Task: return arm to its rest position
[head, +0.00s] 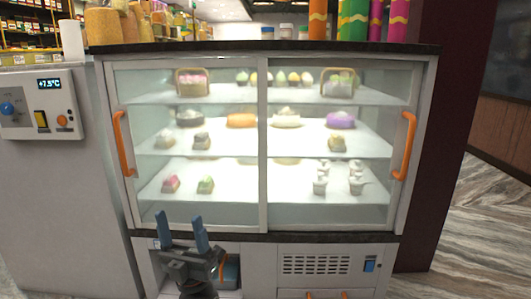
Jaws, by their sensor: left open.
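My left gripper (182,232) shows at the bottom, left of the middle, in the head view. Its two blue-grey fingers point up and stand apart, with nothing between them. It is in front of the lower base of the glass display case (263,235), below the sliding doors. The rest of its arm is mostly out of the frame. My right gripper is not in the frame.
The closed case doors have orange handles, left (123,143) and right (405,146). Sweets stand on several shelves inside. A control panel (40,103) is at the left. Tall colored rolls (354,20) stand on top. Striped floor (480,230) is free at the right.

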